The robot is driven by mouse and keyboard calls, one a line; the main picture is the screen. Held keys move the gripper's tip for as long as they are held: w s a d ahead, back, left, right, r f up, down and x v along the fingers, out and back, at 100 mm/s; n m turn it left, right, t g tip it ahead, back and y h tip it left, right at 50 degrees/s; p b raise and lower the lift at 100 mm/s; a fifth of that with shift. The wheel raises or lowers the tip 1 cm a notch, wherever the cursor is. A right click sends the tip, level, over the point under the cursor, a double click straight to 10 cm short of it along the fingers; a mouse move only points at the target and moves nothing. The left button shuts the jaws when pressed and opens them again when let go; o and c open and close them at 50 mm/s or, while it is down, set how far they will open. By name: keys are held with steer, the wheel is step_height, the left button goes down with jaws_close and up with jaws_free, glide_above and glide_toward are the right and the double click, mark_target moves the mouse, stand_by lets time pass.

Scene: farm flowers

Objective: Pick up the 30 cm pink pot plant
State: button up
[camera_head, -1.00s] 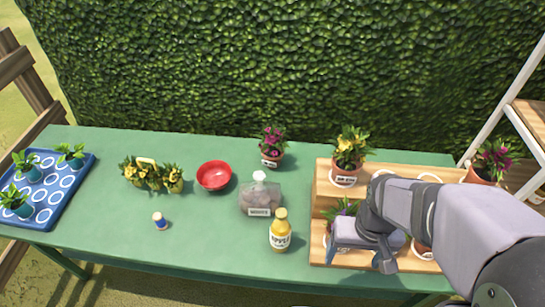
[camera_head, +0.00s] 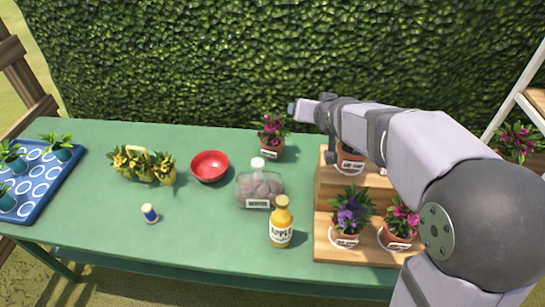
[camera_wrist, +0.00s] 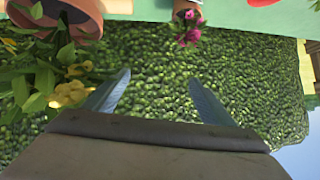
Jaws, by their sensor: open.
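A pink-flowered pot plant (camera_head: 271,135) stands on the green table near its back edge, left of the wooden step stand. Its label is too small to read. It also shows at the top of the wrist view (camera_wrist: 188,28). Another pink-flowered pot plant (camera_head: 402,222) stands on the lower step, and one more (camera_head: 518,140) is at the far right. My gripper (camera_head: 296,108) is raised near the back, just right of and above the table's pink plant. In the wrist view, its fingers (camera_wrist: 158,88) are spread and empty, with hedge between them.
The wooden step stand (camera_head: 327,244) carries a purple-flowered pot (camera_head: 351,212) and an upper pot partly hidden by my arm. Yellow flowers (camera_wrist: 65,94) are close to one finger. A jar (camera_head: 260,188), yellow bottle (camera_head: 281,225) and red bowl (camera_head: 210,166) stand left. The hedge is behind.

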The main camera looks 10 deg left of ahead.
steer(key=w+a+f+n+y+b, duration=0.1)
steer(key=w+a+f+b, duration=0.15)
steer(key=f, duration=0.35)
steer(key=w+a+f+n+b, duration=0.1)
steer(key=w+a+f+n, duration=0.15)
steer(key=f, duration=0.45)
steer(key=n+t+y+b, duration=0.1)
steer(key=y+b, duration=0.1)
steer(key=b, duration=0.1)
glide_toward(273, 140)
steer(key=a+x, duration=0.1)
steer(key=x, duration=0.2)
steer(key=shift+p+x, duration=0.45)
steer(key=shift+x, duration=0.65)
steer(key=shift+w+d+f, duration=0.1)
steer(key=shift+w+d, duration=0.05)
steer(key=shift+d+p+x, duration=0.15)
steer(key=shift+p+x, duration=0.15)
steer(key=shift+x, duration=0.9)
steer(key=shift+d+p+x, duration=0.1)
steer(key=shift+p+x, duration=0.15)
steer(key=shift+x, duration=0.95)
steer(key=shift+f, duration=0.15)
steer(key=shift+w, duration=0.1)
steer(key=c, duration=1.1)
steer(key=shift+r, duration=0.25)
